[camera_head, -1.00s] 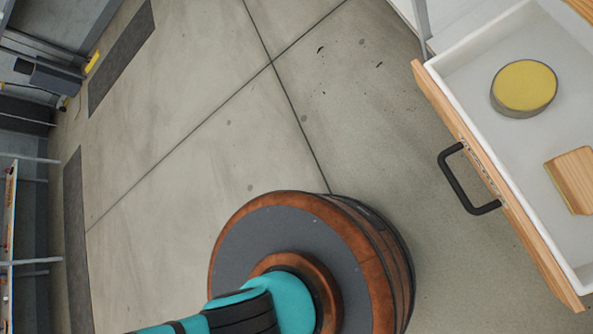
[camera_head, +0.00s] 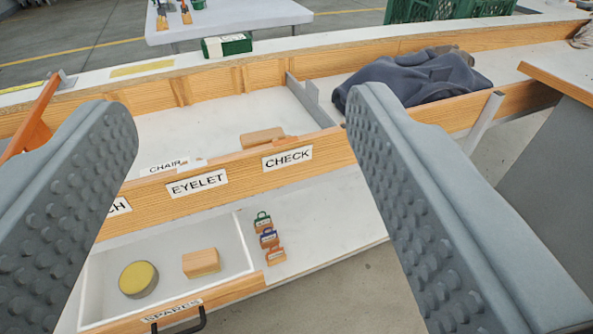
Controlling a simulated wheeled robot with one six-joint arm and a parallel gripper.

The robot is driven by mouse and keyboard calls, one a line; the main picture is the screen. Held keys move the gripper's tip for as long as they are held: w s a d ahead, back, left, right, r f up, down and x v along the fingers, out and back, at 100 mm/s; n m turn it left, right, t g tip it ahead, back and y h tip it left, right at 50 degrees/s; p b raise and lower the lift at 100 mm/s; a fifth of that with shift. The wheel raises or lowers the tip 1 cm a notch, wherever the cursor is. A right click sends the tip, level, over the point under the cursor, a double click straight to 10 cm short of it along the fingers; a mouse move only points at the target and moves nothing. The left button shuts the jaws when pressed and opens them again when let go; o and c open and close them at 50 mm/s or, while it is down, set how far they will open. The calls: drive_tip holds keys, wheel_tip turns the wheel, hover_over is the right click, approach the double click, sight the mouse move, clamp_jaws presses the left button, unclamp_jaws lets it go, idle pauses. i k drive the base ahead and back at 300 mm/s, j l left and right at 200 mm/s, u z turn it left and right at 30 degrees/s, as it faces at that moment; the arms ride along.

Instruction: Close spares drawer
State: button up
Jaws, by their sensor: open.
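The spares drawer (camera_head: 100,270) is pulled out below the bench front, at the lower left of the view. Its white tray holds a round tin with a yellow top (camera_head: 139,279) and a wooden block (camera_head: 201,263). Its wooden front carries a SPARES label (camera_head: 172,310) and a dark handle (camera_head: 190,322), partly cut off by the bottom edge. My gripper (camera_head: 232,120) is open and empty, its two grey studded fingers wide apart at left and right. The handle shows low between the fingers, apart from them.
The bench's wooden front rail (camera_head: 231,180) bears EYELET and CHECK labels. Several small coloured padlock-like pieces (camera_head: 268,238) stand right of the drawer. A dark cloth (camera_head: 415,82) lies on the bench at right. An orange upright piece (camera_head: 30,130) stands at left. Floor is clear at lower right.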

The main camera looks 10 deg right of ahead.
sight(104, 309)
drive_tip(key=k+j+u, duration=0.25)
drive_tip(key=k, duration=0.2)
drive_tip(key=k+j+u, duration=0.1)
drive_tip(key=k+u, duration=0.2)
drive_tip(key=k, duration=0.15)
